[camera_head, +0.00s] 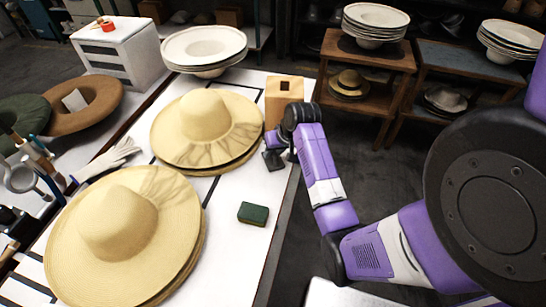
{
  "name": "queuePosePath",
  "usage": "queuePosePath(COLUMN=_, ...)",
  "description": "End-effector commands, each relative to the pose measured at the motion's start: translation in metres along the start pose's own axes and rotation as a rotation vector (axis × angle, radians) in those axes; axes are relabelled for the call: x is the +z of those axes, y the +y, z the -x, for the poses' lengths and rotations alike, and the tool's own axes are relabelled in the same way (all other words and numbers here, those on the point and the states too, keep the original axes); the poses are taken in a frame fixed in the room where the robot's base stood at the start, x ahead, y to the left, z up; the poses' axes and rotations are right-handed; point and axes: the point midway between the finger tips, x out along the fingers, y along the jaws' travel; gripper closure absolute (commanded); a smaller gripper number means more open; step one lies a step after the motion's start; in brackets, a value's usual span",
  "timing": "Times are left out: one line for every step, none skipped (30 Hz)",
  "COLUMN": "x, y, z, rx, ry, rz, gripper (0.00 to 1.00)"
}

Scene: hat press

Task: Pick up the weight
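No thing is clearly recognizable as the weight in the head view. A small dark green block (253,213) lies flat on the white table, right of the hats. A light wooden block (284,98) with a dark square mark on top stands at the table's far right edge. My gripper (272,160) is at the table's right edge, just in front of the wooden block and right of the far straw hat. Its dark fingers are small and partly hidden by my wrist, so their opening and any contact are unclear.
Two piles of straw hats, near (118,224) and far (205,125), cover much of the white table (228,262). White plate-like hats (204,45) are stacked behind. A white glove (106,160) and tools lie left. Wooden stands (366,54) are at the back right. Bare table surrounds the green block.

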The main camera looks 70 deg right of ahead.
Motion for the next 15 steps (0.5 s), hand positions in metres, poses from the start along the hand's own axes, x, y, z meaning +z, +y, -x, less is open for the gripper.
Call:
queuePosePath(x=-0.0001, y=-0.0001, z=0.0001, rx=0.0, ry=0.0, rz=0.0, gripper=0.73)
queuePosePath(x=-0.0001, y=-0.0001, z=0.0001, rx=0.0, ry=0.0, rz=0.0, gripper=0.75)
queuePosePath(x=-0.0001, y=-0.0001, z=0.0001, rx=0.0, ry=0.0, rz=0.0, gripper=0.83)
queuePosePath(x=-0.0001, y=-0.0001, z=0.0002, rx=0.0, ry=0.0, rz=0.0, gripper=0.89)
queuePosePath(x=-0.0001, y=-0.0001, z=0.0002, rx=0.0, ry=0.0, rz=0.0, gripper=0.95)
queuePosePath(x=-0.0001, y=-0.0001, z=0.0002, rx=0.0, ry=0.0, rz=0.0, gripper=1.0)
queuePosePath(x=-0.0001, y=-0.0001, z=0.0002, rx=0.0, ry=0.0, rz=0.0, gripper=1.0)
queuePosePath(x=-0.0001, y=-0.0001, z=0.0002, rx=0.0, ry=0.0, rz=0.0, gripper=1.0)
queuePosePath(x=-0.0001, y=-0.0001, z=0.0003, rx=0.0, ry=0.0, rz=0.0, gripper=1.0)
queuePosePath(x=-0.0001, y=-0.0001, z=0.0003, rx=0.0, ry=0.0, rz=0.0, gripper=1.0)
queuePosePath(x=-0.0002, y=-0.0001, z=0.0003, rx=0.0, ry=0.001, rz=0.0, gripper=1.0)
queuePosePath(x=-0.0002, y=-0.0002, z=0.0003, rx=0.0, ry=0.001, rz=0.0, gripper=1.0)
queuePosePath(x=-0.0002, y=-0.0002, z=0.0003, rx=0.0, ry=0.001, rz=0.0, gripper=1.0)
queuePosePath(x=-0.0002, y=-0.0001, z=0.0003, rx=0.0, ry=0.001, rz=0.0, gripper=1.0)
queuePosePath(x=-0.0002, y=-0.0002, z=0.0003, rx=0.0, ry=0.001, rz=0.0, gripper=1.0)
